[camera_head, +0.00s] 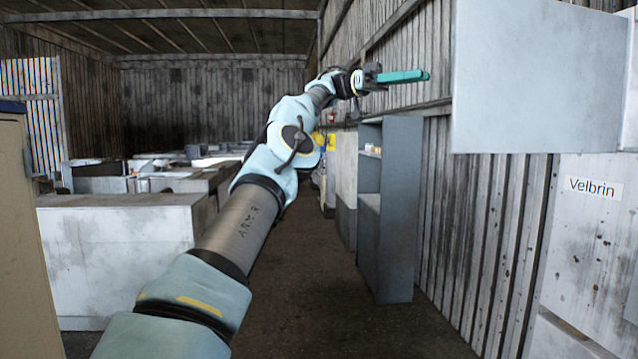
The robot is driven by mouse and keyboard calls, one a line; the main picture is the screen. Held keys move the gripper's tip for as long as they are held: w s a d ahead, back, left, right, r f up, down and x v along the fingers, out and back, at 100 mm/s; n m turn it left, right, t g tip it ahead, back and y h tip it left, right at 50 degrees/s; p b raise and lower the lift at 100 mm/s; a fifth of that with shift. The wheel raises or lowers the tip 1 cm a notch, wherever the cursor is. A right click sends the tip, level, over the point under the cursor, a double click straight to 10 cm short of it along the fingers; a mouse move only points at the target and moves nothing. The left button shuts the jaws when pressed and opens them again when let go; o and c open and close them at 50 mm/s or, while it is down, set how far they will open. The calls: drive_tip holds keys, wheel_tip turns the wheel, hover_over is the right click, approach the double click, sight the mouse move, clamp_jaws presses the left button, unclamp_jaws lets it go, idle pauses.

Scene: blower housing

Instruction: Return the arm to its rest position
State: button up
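My arm reaches forward and up from the lower left of the head view, bent at its middle joint. My gripper (408,76) is at the arm's far end, raised high in the upper middle and pointing right. Its teal fingers are seen side-on and overlap, so I cannot tell whether they are open or shut. Nothing is visible hanging from or held in the fingers. It shows in front of the corrugated wall, left of a large grey box-like panel (540,75).
A grey open shelf unit (392,210) stands right of the aisle. White cabinets and counters (115,255) fill the left. A tan cabinet (25,230) is at the left edge. A white panel labelled Velbrin (595,235) is at right. The dark floor (330,320) between is clear.

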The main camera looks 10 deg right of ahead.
drive_tip(key=s+d+f+n+t, duration=0.1)
drive_tip(key=d+f+n+t, duration=0.55)
drive_tip(key=f+n, duration=0.45)
drive_tip(key=w+a+f+n+t+y+b, duration=0.1)
drive_tip(key=a+f+n+t+y, duration=0.2)
drive_tip(key=f, duration=0.6)
drive_tip(key=w+a+f+n+t+y, duration=0.1)
drive_tip(key=a+f+n+t, duration=0.1)
drive_tip(key=a+f+n, duration=0.5)
drive_tip(key=s+a+f+n+t+y, duration=0.1)
drive_tip(key=a+f+t+y, duration=0.1)
drive_tip(key=a+f, duration=0.6)
drive_tip(key=s+a+f+n+t+y, duration=0.1)
drive_tip(key=s+a+f+y, duration=0.1)
drive_tip(key=a+f, duration=0.65)
drive_tip(key=s+a+f+n+y, duration=0.1)
drive_tip(key=s+a+f+n, duration=0.1)
drive_tip(key=s+a, duration=0.3)
drive_tip(key=s+a+f+n+t+y, duration=0.1)
drive_tip(key=s+a, duration=0.5)
drive_tip(key=a, duration=0.7)
drive_tip(key=shift+s+f+n+y+b, duration=0.2)
drive_tip(key=shift+f+n+y+b, duration=0.15)
drive_tip(key=shift+f+n, duration=0.4)
